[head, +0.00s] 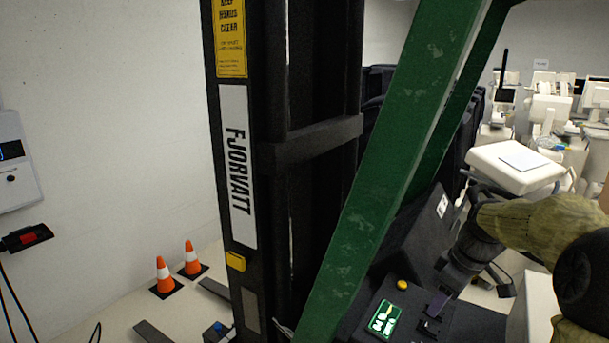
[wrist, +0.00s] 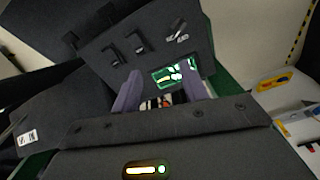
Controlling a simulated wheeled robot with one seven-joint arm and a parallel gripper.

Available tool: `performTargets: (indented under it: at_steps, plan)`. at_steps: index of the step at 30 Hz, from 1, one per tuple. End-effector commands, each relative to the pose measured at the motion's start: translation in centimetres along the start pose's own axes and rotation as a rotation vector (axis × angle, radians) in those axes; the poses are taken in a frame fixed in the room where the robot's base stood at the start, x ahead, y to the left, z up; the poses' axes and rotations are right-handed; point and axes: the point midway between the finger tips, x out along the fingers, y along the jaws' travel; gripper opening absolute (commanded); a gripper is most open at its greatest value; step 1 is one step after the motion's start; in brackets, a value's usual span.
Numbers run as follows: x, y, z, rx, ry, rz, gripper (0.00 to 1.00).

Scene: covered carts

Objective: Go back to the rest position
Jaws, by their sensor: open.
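My gripper (wrist: 159,85) shows in the wrist view as two purple fingers standing apart, with nothing held between them. It is over a dark console panel with switches and a green-lit display (wrist: 172,75). I cannot tell whether the fingers touch the panel.
A dark lift mast labelled FJORVATT (head: 237,165) and a slanted green beam (head: 385,180) stand left of my arm. Two orange cones (head: 163,274) are on the floor by the wall. Pale machines (head: 515,165) crowd the right. A yellow knob (head: 402,285) is on the console.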

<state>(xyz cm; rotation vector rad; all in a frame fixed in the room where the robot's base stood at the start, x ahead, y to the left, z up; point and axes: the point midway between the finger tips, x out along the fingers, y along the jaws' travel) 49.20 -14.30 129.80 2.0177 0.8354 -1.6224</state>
Motion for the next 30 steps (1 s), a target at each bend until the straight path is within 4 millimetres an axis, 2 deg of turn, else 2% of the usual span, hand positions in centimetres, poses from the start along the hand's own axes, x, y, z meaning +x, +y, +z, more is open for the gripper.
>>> performTargets:
  at_steps: [1, 3, 10, 18, 21, 25, 30]
  plan:
    - [1.4, -1.6, -0.5, 0.034, -0.024, 0.009, 0.44]
    - [2.9, -3.4, -0.8, 0.103, -0.047, 0.031, 0.44]
    - [7.2, -9.3, -0.5, 0.320, -0.078, 0.114, 0.44]
    - [10.8, -16.3, 1.9, 0.570, -0.037, 0.195, 0.44]
    - [11.7, -18.3, 3.0, 0.647, -0.012, 0.209, 0.44]
    - [12.2, -19.6, 3.7, 0.706, 0.011, 0.216, 0.44]
    - [12.2, -19.7, 3.8, 0.720, 0.015, 0.217, 0.44]
